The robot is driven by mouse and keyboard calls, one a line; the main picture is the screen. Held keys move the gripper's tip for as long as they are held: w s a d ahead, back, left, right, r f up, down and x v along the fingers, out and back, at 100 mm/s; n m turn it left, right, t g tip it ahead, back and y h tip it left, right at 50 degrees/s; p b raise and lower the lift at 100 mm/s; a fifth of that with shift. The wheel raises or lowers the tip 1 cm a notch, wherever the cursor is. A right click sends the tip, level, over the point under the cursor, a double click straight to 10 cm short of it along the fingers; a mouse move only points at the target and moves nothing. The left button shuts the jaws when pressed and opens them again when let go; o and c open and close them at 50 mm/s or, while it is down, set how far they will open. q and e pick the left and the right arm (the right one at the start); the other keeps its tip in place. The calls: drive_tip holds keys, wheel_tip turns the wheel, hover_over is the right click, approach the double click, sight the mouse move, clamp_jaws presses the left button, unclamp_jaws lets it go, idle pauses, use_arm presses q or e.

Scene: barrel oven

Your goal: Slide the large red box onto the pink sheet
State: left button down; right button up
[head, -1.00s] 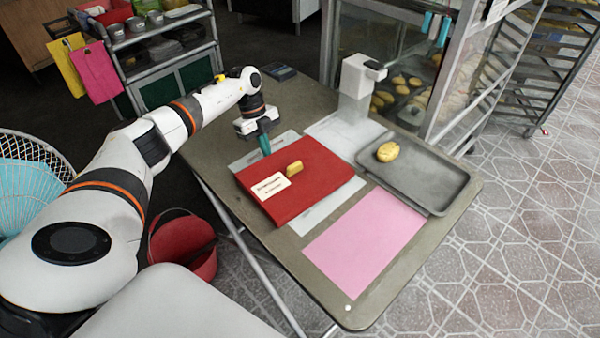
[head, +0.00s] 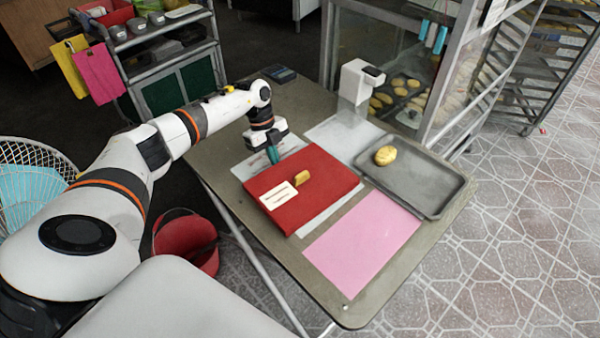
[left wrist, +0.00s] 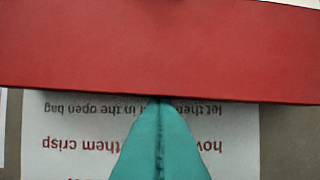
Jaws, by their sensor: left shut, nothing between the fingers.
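The large red box (head: 318,184) lies flat on the table, with a white label and a small yellow piece on its top. It rests partly over a light printed sheet and a pale sheet. The pink sheet (head: 362,244) lies bare just beyond the box's lower right side. My left gripper (head: 273,156) is shut and empty, pointing down at the box's far left edge. In the left wrist view its teal fingertips (left wrist: 160,104) meet the side of the red box (left wrist: 160,50); whether they press on it I cannot tell. My right gripper is not in view.
A grey tray (head: 432,190) with a bread roll (head: 385,155) on it stands right of the box, near the pink sheet. A white device (head: 358,82) stands at the table's back. The table's front edge is just below the pink sheet.

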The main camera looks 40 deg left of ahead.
sight(286, 168)
use_arm(q)
drive_tip(key=shift+d, duration=0.35)
drive_tip(key=shift+s+d+r+p, duration=0.1)
drive_tip(key=shift+s+d+p, duration=0.05)
drive_tip(key=shift+d+p, duration=0.45)
drive_tip(key=shift+s+d+p, duration=0.15)
drive_tip(key=shift+d+p, duration=0.25)
drive_tip(key=shift+p, duration=0.3)
drive_tip(key=shift+s+d+p, duration=0.15)
drive_tip(key=shift+d+p, duration=0.55)
drive_tip(key=shift+d, duration=0.3)
